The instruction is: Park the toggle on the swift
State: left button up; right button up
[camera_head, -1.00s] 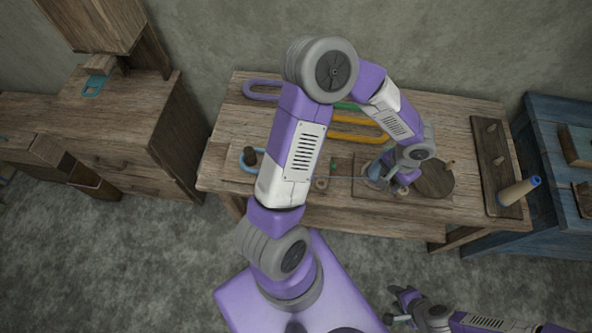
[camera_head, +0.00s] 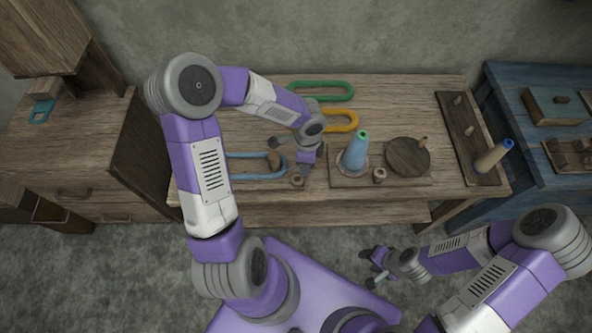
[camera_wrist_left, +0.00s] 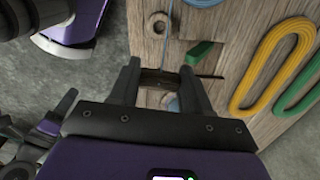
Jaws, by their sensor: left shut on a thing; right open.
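My left gripper (camera_wrist_left: 160,72) is shut on a small dark piece (camera_wrist_left: 158,78), seemingly the toggle, mostly hidden between the fingers. A thin blue yarn (camera_wrist_left: 168,40) runs up from there in the wrist view. In the head view the left gripper (camera_head: 298,160) hangs just right of the swift's brown peg (camera_head: 273,160). The blue skein (camera_head: 258,177) loops around that peg; its left end is behind my arm. I cannot tell if the toggle touches the swift. My right gripper (camera_head: 370,265) is open and empty, in front of the table.
A blue cone (camera_head: 355,153) stands on a board, with a wooden ring (camera_head: 380,175) and a round wooden disc (camera_head: 408,157) to its right. Green (camera_head: 325,90) and yellow (camera_head: 344,121) skeins lie behind. A pegged rack (camera_head: 466,140) holds a tan cone (camera_head: 491,158) at right.

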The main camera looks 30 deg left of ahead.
pick_arm(q)
jog(key=f+m+b, duration=0.1)
jog(key=m, duration=0.2)
jog(key=s+a+f+m+b, duration=0.1)
jog(key=f+m, duration=0.1)
jog(key=m, duration=0.2)
jog(key=a+f+m, duration=0.1)
jog(key=m, duration=0.2)
jog(key=shift+s+a+f+b, duration=0.15)
jog(key=shift+b, duration=0.25)
notch_tip(320, 180, down, 3)
jog(key=b, duration=0.3)
jog(key=shift+f+m, duration=0.15)
jog(key=shift+m, duration=0.15)
jog(key=shift+f+b, duration=0.65)
jog(key=shift+f, duration=0.1)
